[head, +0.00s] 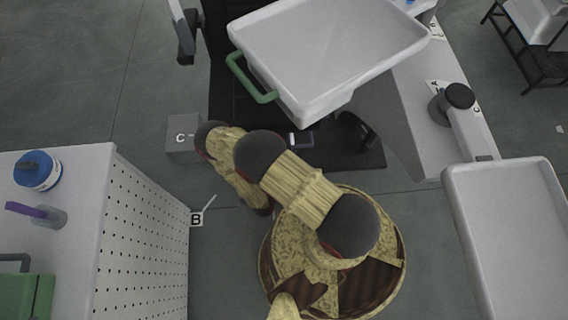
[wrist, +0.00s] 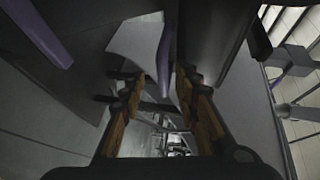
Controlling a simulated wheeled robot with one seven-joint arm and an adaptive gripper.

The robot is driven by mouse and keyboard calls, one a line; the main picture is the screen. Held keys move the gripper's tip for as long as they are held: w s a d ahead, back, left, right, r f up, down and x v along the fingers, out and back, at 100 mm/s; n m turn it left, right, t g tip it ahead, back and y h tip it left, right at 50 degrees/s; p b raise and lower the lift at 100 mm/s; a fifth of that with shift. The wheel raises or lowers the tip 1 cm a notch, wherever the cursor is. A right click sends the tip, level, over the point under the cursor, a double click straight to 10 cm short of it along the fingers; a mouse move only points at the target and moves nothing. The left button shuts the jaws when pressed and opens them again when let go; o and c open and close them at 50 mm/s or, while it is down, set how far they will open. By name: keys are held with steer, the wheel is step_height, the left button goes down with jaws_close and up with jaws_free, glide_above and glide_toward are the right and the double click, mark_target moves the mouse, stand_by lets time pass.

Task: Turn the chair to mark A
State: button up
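No plain chair shape shows. A large white tray-like body (head: 325,45) with a green handle (head: 250,80) stands at the top centre over a dark base; I cannot tell if it is the chair. The label A (head: 437,87) is on the light grey surface at right. My arm bends up and left from below centre, and its end is hidden in the head view. In the wrist view my gripper (wrist: 158,80) is open, with its brown fingers apart. A purple strip (wrist: 164,60) and a white panel (wrist: 137,42) show beyond the fingers; contact is unclear.
A grey block marked C (head: 184,140) and a label B (head: 196,219) are left of my arm. A white perforated cabinet (head: 145,230) stands at lower left. Another white tray (head: 510,230) is at right. A dark knob (head: 459,96) is near A. Grey floor is open at upper left.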

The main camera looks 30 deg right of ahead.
steer(key=v, duration=0.7)
steer(key=shift+s+a, duration=0.25)
stand_by(0.5)
